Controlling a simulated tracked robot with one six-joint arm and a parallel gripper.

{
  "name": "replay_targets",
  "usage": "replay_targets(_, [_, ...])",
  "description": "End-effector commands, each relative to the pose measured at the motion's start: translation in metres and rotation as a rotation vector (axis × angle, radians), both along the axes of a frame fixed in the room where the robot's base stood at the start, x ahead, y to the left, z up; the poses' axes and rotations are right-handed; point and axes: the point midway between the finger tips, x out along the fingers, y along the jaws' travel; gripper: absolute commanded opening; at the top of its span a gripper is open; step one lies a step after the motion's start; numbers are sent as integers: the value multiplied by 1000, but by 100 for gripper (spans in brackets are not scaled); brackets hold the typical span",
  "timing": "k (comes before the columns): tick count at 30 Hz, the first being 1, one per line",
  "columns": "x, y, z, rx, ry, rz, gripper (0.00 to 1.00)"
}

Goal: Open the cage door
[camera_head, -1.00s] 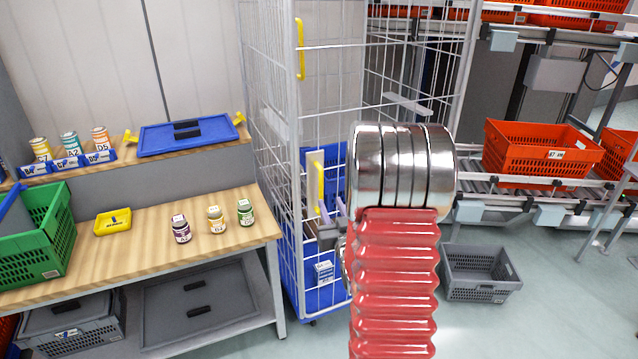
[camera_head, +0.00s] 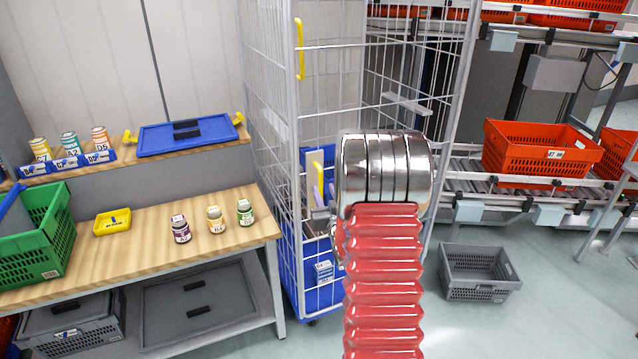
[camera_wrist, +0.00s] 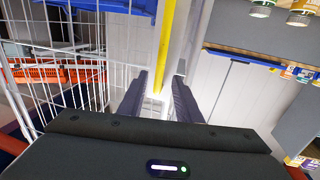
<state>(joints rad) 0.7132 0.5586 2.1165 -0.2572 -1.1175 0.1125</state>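The cage (camera_head: 262,90) is a tall white wire roll cage in the middle of the head view. Its front has an upper yellow handle (camera_head: 300,48) and a lower yellow handle (camera_head: 319,180). My gripper (camera_head: 318,212) is at the lower handle, partly hidden by my red and chrome arm. In the wrist view my gripper (camera_wrist: 159,85) is open, its two dark fingers apart. The yellow handle (camera_wrist: 166,45) runs between the fingertips, with a gap visible on each side. White mesh (camera_wrist: 112,60) lies left of the fingers. The door appears closed; its latch is not clear.
A wooden workbench (camera_head: 140,255) with several jars and a green crate (camera_head: 62,235) stands left of the cage. A grey crate (camera_head: 475,272) lies on the floor at right. A conveyor with orange totes (camera_head: 535,152) is behind it. Floor in front right is clear.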

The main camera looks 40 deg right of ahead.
Motion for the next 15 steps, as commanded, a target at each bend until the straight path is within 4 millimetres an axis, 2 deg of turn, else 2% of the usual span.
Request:
replay_targets(9, [39,-21,0,0,-1,0,31])
replay_targets(15, [54,-28,0,1,0,0,31])
